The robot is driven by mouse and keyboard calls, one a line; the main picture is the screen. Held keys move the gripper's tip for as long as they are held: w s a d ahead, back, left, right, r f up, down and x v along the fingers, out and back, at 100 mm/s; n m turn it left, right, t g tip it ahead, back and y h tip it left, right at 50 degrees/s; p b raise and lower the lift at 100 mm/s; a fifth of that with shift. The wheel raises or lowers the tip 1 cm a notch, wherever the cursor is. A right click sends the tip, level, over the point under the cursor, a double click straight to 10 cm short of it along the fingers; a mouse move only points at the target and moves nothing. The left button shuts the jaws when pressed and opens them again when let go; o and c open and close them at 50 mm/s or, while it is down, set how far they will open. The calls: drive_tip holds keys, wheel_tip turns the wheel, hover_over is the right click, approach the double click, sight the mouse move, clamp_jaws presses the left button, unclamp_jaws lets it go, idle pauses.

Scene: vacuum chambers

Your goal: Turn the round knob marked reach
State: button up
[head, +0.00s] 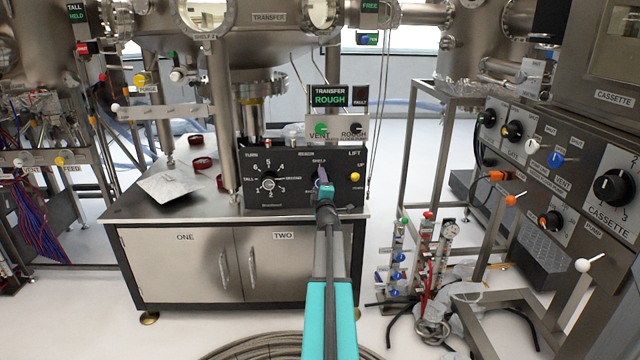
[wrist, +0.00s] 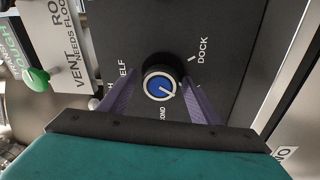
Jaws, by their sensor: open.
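The reach knob, round with a blue centre, a pale ring and a dark skirt, shows in the wrist view (wrist: 161,84) on a black panel (head: 290,160). A white pointer line on its face points to the lower right. Marks reading DOCK and SHELF stand around it. My gripper (wrist: 160,95) is open, with one purple finger on each side of the knob. I cannot tell whether the fingers touch it. In the head view my gripper (head: 322,178) covers the knob at the panel's middle.
The TURN knob (head: 268,183) is left of my gripper and a yellow LIFT button (head: 354,177) is right of it. A green VENT knob (head: 321,129) and a dark ROUGH knob (head: 355,128) sit above. Red rings (head: 203,163) and a foil sheet (head: 172,186) lie on the bench.

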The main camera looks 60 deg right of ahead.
drive_tip(key=shift+s, duration=0.1)
drive_tip(key=v, duration=1.3)
drive_tip(key=shift+s+a, duration=0.2)
drive_tip(key=shift+a, duration=0.1)
idle(1.0)
